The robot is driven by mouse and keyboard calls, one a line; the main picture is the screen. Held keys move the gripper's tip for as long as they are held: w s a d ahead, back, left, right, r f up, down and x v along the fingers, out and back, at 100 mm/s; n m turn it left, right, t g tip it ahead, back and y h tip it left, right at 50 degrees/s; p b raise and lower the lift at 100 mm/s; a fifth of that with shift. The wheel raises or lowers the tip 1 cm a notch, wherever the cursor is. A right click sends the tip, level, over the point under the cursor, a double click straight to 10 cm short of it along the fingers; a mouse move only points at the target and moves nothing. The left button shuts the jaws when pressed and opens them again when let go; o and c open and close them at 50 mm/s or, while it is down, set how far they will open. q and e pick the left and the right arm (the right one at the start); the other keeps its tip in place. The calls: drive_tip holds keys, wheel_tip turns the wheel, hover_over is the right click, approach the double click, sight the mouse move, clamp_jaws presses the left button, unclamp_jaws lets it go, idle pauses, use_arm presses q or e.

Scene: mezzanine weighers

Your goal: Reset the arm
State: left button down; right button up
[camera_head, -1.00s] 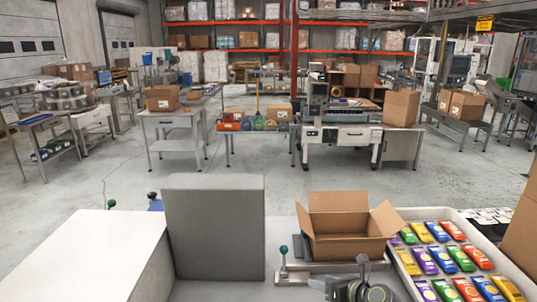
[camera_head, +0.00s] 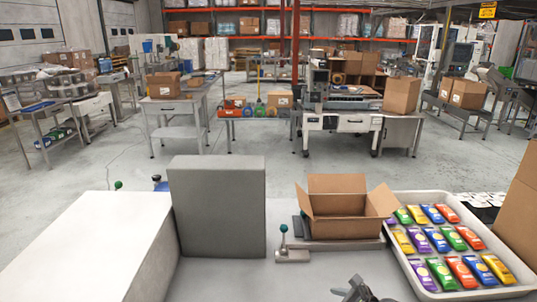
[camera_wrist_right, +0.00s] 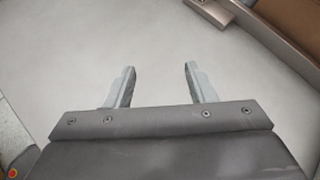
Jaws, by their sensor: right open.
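My right gripper (camera_wrist_right: 160,85) shows in the right wrist view with its two grey fingers apart and nothing between them. It is over the bare pale worktop (camera_wrist_right: 70,50). In the head view the tip of the right gripper (camera_head: 358,290) shows at the bottom edge, in front of the open cardboard box and left of the tray. My left gripper is not in the head view.
An open cardboard box (camera_head: 342,228) sits on a metal scale (camera_head: 345,244) with a green-knobbed lever (camera_head: 283,229) beside it. A white tray (camera_head: 401,262) of several coloured packets stands at right. A grey upright block (camera_head: 217,207) and white surface (camera_head: 90,245) are at left.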

drive_tip(key=s+d+f+n+g+h, duration=0.1)
drive_tip(key=s+d+f+n+h, duration=0.15)
drive_tip(key=s+n, duration=0.5)
drive_tip(key=s+d+f+n+g+h, duration=0.1)
drive_tip(key=s+d+n+g, duration=0.3)
drive_tip(key=s, duration=0.6)
drive_tip(key=s+d+r+n+h, duration=0.2)
drive_tip(key=s+d+n+h, duration=0.1)
drive_tip(key=s+n, duration=0.55)
drive_tip(key=s+d+r+n+h, duration=0.25)
drive_tip(key=s+n, duration=0.25)
drive_tip(key=s, duration=0.6)
wheel_tip(320, 180, down, 31)
drive_tip(key=d+g+b, duration=0.1)
drive_tip(key=d+b, duration=0.1)
drive_tip(key=b, duration=0.4)
use_arm(q)
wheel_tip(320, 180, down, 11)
drive_tip(key=b, duration=0.4)
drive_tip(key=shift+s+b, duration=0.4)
use_arm(e)
drive_tip(key=s+f, duration=0.7)
drive_tip(key=f, duration=0.3)
drive_tip(key=s+a+f+g+y, duration=0.1)
drive_tip(key=s+f, duration=0.7)
drive_tip(key=f, duration=0.2)
drive_tip(key=shift+s+g, duration=0.25)
drive_tip(key=shift+g, duration=0.05)
